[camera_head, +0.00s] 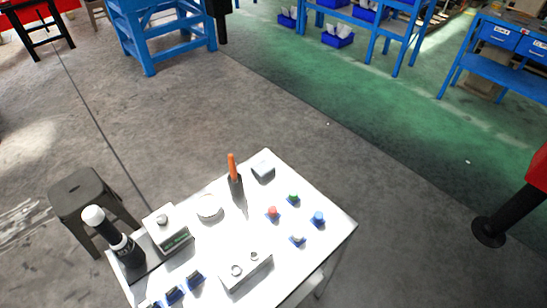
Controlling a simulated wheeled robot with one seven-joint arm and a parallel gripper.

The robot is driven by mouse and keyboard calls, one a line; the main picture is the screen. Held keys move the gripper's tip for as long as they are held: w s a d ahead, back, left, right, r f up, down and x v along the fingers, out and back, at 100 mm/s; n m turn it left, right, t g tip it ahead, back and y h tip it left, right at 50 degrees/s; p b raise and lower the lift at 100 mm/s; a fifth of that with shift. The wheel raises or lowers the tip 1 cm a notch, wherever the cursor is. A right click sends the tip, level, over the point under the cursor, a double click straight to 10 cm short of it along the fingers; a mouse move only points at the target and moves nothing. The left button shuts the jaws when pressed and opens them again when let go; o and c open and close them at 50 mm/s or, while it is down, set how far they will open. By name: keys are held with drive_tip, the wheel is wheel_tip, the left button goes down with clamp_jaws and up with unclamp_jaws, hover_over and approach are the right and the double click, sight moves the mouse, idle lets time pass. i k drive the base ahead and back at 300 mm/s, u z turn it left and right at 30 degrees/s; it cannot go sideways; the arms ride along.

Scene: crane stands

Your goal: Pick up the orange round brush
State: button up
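A slim upright item with an orange top (232,165) and a dark lower part stands near the back edge of the white table (325,217). It looks like the orange round brush, but its bristles cannot be made out at this size. It is upright, and nothing touches its orange part.
Around it are a round white dish (209,208), a grey box (263,171), small coloured knobs (272,212), a scale-like device (168,230), a metal block (246,270) and a tall black bottle-like item (119,240). A dark stool (85,195) stands left.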

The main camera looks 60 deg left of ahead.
sight(232, 169)
drive_tip(key=i, duration=0.55)
drive_tip(key=u, duration=3.5)
drive_tip(key=i, duration=0.5)
drive_tip(key=z, duration=0.05)
